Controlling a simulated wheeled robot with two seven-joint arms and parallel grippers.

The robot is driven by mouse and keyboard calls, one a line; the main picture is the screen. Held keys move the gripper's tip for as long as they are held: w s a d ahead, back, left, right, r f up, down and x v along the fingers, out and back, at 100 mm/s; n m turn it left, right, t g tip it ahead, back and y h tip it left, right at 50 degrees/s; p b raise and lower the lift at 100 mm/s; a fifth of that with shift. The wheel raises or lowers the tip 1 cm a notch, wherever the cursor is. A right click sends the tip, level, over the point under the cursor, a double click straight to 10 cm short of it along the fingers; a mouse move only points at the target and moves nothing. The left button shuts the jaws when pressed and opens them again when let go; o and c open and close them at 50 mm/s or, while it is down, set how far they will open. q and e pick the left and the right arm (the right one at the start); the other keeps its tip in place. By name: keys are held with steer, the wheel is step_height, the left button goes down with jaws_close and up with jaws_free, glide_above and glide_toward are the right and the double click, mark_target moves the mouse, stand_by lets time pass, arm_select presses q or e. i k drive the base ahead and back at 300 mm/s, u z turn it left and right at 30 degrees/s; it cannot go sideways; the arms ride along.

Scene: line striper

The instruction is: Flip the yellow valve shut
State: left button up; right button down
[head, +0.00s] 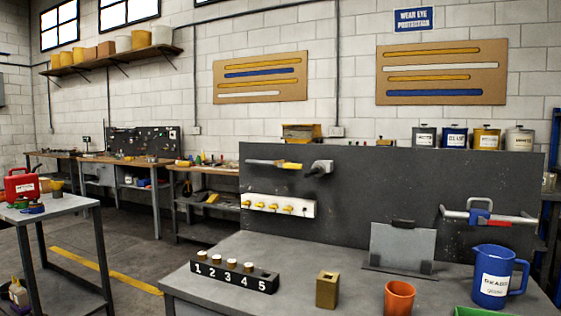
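A grey rod with a yellow end (291,166) is mounted at the upper left of the dark upright panel. It may be a valve lever, but it is too small to tell. Below it, a white strip (307,209) on the panel carries several small yellow parts (272,207) that look like little valve levers. I cannot tell which of these is the yellow valve, or whether any is open or shut. Neither of my grippers is in view.
The grey bench (235,298) holds a numbered black rack (236,282), a brass block (327,290), an orange cup (399,297) and a blue jug (490,276). A grey plate (402,247) stands near the panel (370,190). A red-gripped bar (505,218) hangs at right.

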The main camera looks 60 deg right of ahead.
mark_target(279, 165)
steer(key=i, duration=4.55)
steer(key=z, duration=3.65)
